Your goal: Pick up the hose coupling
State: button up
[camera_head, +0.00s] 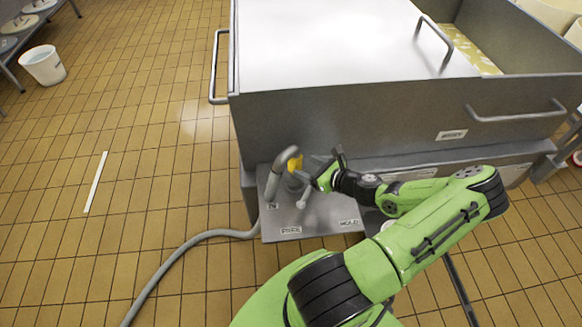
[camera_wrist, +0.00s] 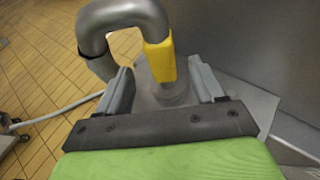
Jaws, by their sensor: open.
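The hose coupling, a grey bent pipe end (camera_head: 283,161) with a yellow sleeve (camera_head: 295,163), stands over a grey metal shelf (camera_head: 320,222) at the front of the vat. In the wrist view the bent pipe (camera_wrist: 125,15) arches over from the left, and its yellow sleeve (camera_wrist: 160,60) points down at a round grey fitting. My gripper (camera_head: 319,170) is open beside the sleeve. In the wrist view its two grey fingers (camera_wrist: 163,88) stand on either side of the sleeve's lower end, with gaps showing. I cannot tell how deep the sleeve sits between them.
A grey hose (camera_head: 185,246) runs from the shelf across the tiled floor. The large metal vat (camera_head: 340,120) with handles rises behind the shelf. A small grey knob (camera_head: 301,204) stands below my gripper. A white bucket (camera_head: 43,65) is far left. The tiled floor at left is mostly clear.

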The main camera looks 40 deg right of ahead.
aim_at(295, 144)
jog(key=b+x, duration=0.2)
jog(key=x, duration=0.4)
jog(key=shift+w+d+f, duration=0.1)
jog(key=shift+w+f, duration=0.05)
jog(key=shift+w, duration=0.05)
jog(key=shift+c, duration=0.5)
jog(key=c, duration=1.1)
jog(key=shift+o, duration=0.2)
notch_tip(295, 144, up, 10)
jog(key=p, duration=0.4)
jog(key=shift+r, duration=0.2)
jog(key=shift+r+p, duration=3.25)
jog(key=shift+p, duration=0.65)
